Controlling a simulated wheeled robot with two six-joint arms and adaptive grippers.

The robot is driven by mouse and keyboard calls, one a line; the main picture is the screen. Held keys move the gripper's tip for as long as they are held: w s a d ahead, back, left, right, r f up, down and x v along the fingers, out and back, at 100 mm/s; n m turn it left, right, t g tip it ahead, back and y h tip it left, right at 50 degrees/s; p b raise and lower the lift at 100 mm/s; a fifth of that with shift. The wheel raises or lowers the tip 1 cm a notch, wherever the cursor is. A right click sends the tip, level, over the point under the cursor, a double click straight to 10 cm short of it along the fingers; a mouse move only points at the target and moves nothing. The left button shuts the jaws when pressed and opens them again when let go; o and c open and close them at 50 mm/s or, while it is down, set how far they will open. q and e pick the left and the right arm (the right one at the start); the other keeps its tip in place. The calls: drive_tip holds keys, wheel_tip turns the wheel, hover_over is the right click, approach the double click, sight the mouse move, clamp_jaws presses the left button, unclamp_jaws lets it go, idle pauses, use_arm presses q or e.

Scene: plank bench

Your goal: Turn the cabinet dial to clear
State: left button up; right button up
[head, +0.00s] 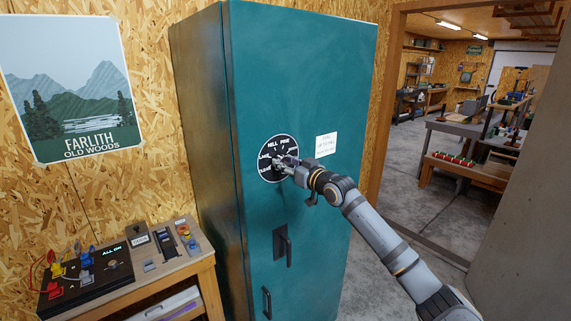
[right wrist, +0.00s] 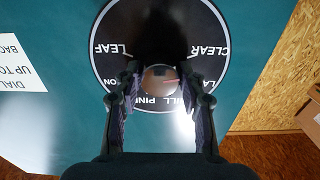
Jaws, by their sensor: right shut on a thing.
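The teal cabinet (head: 300,80) stands upright with its front door shut. A round black dial plate (head: 277,143) with white lettering is on the door; in the right wrist view the dial (right wrist: 110,30) appears upside down, with LEAF at left, CLEAR at right and PINE at the bottom. A round pale knob (right wrist: 160,78) with a short reddish mark sits at its middle. My right gripper (head: 284,162) is at the dial, its fingers (right wrist: 160,85) either side of the knob, shut on it. The exact pointer setting is hard to tell. My left gripper is out of view.
A white card (head: 326,144) is beside the dial. Door handles (head: 283,243) project below it. A wooden bench (head: 170,270) with a switch panel (head: 95,280) stands at left. A doorway opens at right onto a workshop with tables (head: 470,127).

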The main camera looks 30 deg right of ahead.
drive_tip(key=shift+c, duration=0.7)
drive_tip(key=shift+f+n+b, duration=0.15)
drive_tip(key=shift+n+b, duration=0.65)
drive_tip(key=shift+b, duration=0.2)
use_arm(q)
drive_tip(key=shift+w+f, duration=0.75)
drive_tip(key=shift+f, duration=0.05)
use_arm(e)
drive_tip(key=o, duration=0.8)
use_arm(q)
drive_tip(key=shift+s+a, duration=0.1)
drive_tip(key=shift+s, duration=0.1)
use_arm(e)
drive_tip(key=o, duration=0.3)
drive_tip(key=shift+w, duration=0.15)
drive_tip(key=shift+o, duration=0.2)
